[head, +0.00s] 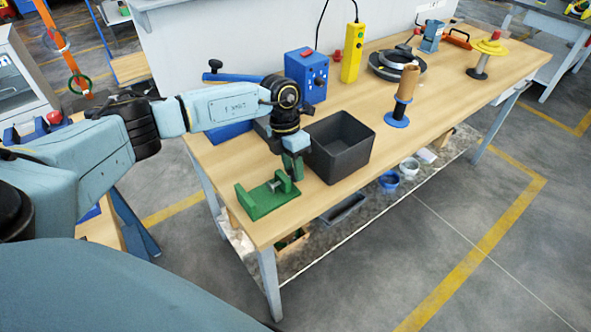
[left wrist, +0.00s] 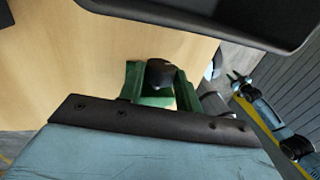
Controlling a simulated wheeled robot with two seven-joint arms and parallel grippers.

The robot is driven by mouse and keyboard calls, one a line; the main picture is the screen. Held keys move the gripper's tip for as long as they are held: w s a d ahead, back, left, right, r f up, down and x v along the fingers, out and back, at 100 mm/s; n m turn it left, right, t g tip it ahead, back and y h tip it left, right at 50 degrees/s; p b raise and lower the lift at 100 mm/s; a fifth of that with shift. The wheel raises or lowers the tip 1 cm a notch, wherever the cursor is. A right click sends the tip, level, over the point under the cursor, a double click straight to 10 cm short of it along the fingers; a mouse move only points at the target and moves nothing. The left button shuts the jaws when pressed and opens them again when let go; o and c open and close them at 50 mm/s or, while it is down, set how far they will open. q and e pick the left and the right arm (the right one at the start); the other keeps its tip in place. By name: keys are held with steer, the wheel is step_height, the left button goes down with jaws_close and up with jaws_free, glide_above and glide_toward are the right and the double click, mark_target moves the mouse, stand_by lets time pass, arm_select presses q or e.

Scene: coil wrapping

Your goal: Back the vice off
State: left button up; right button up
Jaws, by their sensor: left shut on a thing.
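The green vice (head: 262,200) sits on the near left corner of the workbench, with a grey metal part between its upright ends. My left gripper (head: 292,170) points down at the vice's right end, between it and the black bin. In the left wrist view, the green fingers of my left gripper (left wrist: 158,90) are on either side of a dark round knob (left wrist: 160,72), which looks like the vice's handle. The gripper is shut on it and hides part of it. My right gripper (left wrist: 240,82) shows small in the left wrist view, away from the bench; its jaws are too small to judge.
The black bin (head: 341,158) stands close to the right of my left gripper. Behind are a blue box (head: 306,76) and a yellow control box (head: 352,52). A brown roll on a blue base (head: 402,98) stands farther right. The bench's front edge is close to the vice.

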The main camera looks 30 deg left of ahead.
arm_select(q)
steer(key=shift+s+d+r+y+p, duration=0.1)
steer(key=shift+d+r+y+p, duration=0.15)
steer(key=shift+y+p, duration=0.3)
steer(key=shift+f+t+y, duration=0.2)
steer(key=shift+t+y, duration=0.2)
steer(key=shift+y, duration=0.05)
steer(key=shift+f, duration=0.1)
arm_select(e)
step_height(320, 180, up, 2)
steer(key=shift+r, duration=0.25)
arm_select(q)
steer(key=shift+s+d+y+p, duration=0.1)
steer(key=shift+d+y+p, duration=0.05)
steer(key=shift+y+p, duration=0.45)
steer(key=shift+s+d+t+y+p, duration=0.1)
steer(key=shift+d+t+y+p, duration=0.1)
steer(key=shift+t+y+p, duration=0.35)
steer(key=shift+y, duration=0.65)
arm_select(e)
steer(key=shift+r, duration=0.85)
